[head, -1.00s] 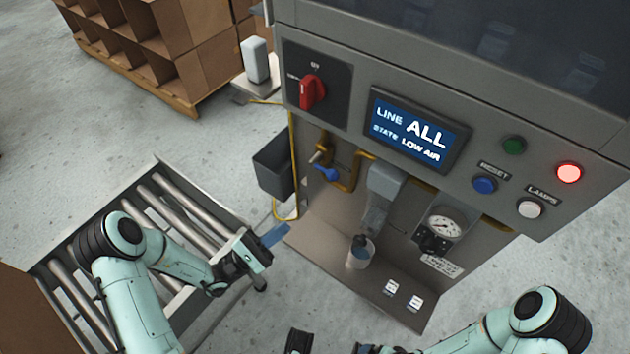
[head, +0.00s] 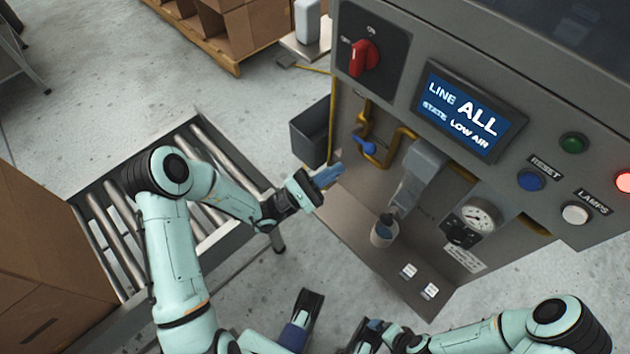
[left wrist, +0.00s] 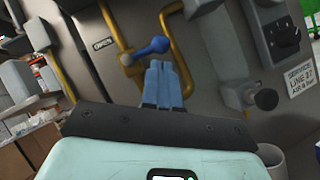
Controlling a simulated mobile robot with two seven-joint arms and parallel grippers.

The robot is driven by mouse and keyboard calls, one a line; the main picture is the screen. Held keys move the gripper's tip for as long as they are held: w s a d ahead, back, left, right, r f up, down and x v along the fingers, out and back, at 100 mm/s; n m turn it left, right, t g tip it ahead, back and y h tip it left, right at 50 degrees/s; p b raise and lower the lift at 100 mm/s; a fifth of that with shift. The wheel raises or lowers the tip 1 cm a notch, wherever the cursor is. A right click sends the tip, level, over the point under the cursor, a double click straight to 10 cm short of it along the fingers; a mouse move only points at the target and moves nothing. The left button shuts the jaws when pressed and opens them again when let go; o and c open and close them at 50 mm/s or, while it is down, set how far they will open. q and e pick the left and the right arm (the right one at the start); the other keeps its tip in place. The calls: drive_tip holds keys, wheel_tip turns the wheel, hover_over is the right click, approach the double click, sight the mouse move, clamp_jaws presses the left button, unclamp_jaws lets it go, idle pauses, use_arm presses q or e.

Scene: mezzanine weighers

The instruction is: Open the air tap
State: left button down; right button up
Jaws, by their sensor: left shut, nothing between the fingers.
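The air tap is a blue lever (head: 364,146) on a brass and yellow pipe low on the machine's left panel. In the left wrist view the blue lever (left wrist: 152,48) lies nearly level, its round end to the right. My left gripper (head: 331,176) is shut and empty, below and left of the lever in the head view. Its blue fingertips (left wrist: 161,68) appear just under the lever in the left wrist view; I cannot tell whether they touch. My right gripper (head: 370,334) is at the bottom of the head view, its jaws unclear.
The display (head: 466,112) reads LINE ALL, STATE LOW AIR. A red rotary switch (head: 362,58) sits above the tap. A dark bin (head: 311,133) hangs left of it. A roller conveyor (head: 122,240) stands left.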

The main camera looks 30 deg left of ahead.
use_arm(q)
drive_tip(key=shift+x, duration=2.7)
use_arm(e)
drive_tip(key=shift+w+d+f, duration=0.2)
drive_tip(key=shift+w+f, duration=0.15)
drive_tip(key=shift+w, duration=0.1)
use_arm(q)
drive_tip(key=shift+w, duration=0.1)
use_arm(e)
drive_tip(key=shift+s+r, duration=0.1)
drive_tip(key=shift+s, duration=0.05)
